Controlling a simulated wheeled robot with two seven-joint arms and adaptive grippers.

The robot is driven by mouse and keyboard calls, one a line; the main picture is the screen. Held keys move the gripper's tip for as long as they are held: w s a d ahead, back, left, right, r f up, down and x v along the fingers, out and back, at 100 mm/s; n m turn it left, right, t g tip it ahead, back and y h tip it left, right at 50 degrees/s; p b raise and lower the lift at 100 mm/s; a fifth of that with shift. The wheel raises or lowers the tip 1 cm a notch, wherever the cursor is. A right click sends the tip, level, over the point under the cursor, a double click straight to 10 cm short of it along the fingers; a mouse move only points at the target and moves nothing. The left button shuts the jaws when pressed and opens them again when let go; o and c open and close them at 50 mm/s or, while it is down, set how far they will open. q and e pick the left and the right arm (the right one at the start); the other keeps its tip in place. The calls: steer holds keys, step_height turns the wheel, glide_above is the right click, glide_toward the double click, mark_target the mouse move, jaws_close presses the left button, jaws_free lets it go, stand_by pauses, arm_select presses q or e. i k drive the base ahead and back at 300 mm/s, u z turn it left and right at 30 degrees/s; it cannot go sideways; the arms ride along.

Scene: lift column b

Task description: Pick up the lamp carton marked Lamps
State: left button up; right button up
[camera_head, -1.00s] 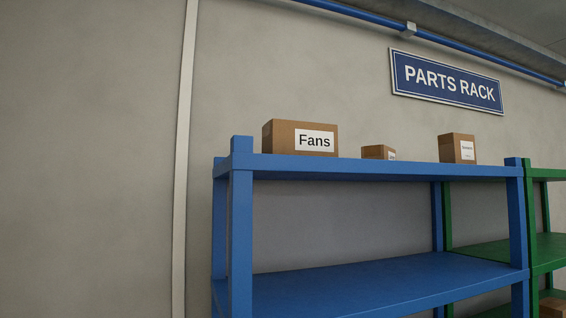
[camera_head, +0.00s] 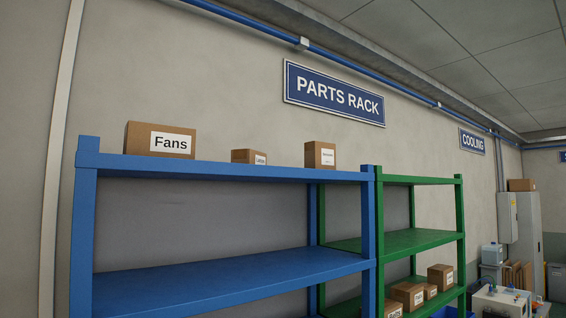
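No carton in view has a label I can clearly read as Lamps. On the top shelf of the blue rack stand a carton marked Fans (camera_head: 138,139), a small low carton (camera_head: 242,156) with a short label too small to read for sure, and a taller carton (camera_head: 314,154) whose label is also too small to read. The three stand apart from each other. Neither of my grippers is in view.
The blue rack (camera_head: 210,172) has a bare lower shelf (camera_head: 220,280). A green rack (camera_head: 420,180) adjoins it on the right, with several cartons (camera_head: 411,294) low down. Equipment and a grey cabinet (camera_head: 526,240) stand at the far right.

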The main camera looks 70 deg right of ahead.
mark_target(242, 156)
steer(key=u, duration=0.05)
steer(key=k, duration=0.9)
steer(key=z, duration=1.65)
